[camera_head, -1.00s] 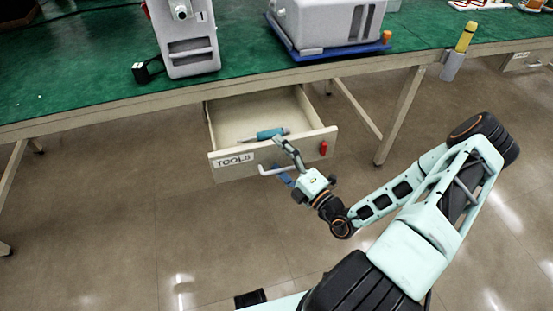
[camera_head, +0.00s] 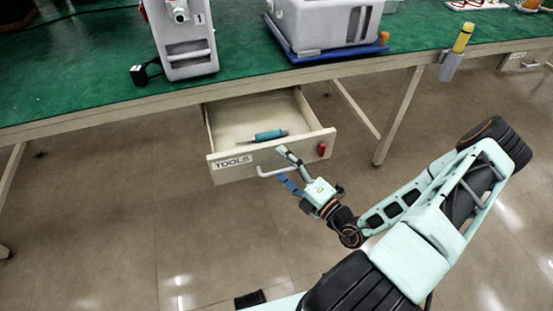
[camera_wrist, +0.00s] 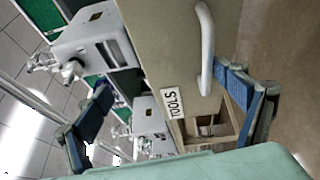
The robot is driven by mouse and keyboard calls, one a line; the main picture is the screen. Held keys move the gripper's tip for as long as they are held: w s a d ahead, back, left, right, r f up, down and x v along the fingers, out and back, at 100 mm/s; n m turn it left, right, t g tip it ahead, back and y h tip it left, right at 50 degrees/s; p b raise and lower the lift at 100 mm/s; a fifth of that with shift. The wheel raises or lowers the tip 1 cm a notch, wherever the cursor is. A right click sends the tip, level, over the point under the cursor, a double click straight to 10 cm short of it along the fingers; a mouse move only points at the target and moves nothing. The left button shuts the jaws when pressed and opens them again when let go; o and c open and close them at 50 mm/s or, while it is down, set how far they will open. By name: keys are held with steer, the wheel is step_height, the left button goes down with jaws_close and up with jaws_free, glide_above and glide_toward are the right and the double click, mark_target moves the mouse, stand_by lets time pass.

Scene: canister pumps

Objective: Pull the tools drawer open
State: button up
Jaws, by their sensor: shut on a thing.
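The tools drawer (camera_head: 232,172) stands pulled out below the bench, with its inside showing. Its front bears a "TOOLS" label and a white bar handle (camera_head: 266,173). In the wrist view, the label (camera_wrist: 172,102) and handle (camera_wrist: 206,45) show on the drawer front. The fingers hide part of the bar, and the exact contact is hard to see.
A blue-handled tool (camera_head: 268,135) lies in the drawer. A small red item (camera_head: 322,149) is on the drawer front's right. The green-topped bench (camera_head: 80,60) holds grey pump units (camera_head: 190,50). A bench leg (camera_head: 398,115) stands to the right. Floor in front is clear.

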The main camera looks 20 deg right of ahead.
steer(key=shift+s+d+r+t, duration=0.25)
steer(key=shift+s+r+t, duration=0.05)
steer(key=shift+s+r, duration=0.4)
steer(key=shift+c, duration=0.3)
steer(key=shift+s+d+r, duration=0.1)
steer(key=shift+s+d, duration=0.05)
steer(key=shift+s, duration=0.3)
steer(key=c, duration=0.8)
steer(key=shift+s+d+f, duration=0.15)
steer(key=shift+s+f, duration=0.05)
steer(key=c, duration=0.6)
steer(key=shift+f+v, duration=0.2)
steer(key=shift+v, duration=0.85)
steer(key=shift+f+v, duration=0.15)
steer(key=shift+v, duration=0.95)
steer(key=shift+f+v, duration=0.2)
steer(key=shift+v, duration=0.85)
steer(key=shift+c, duration=0.2)
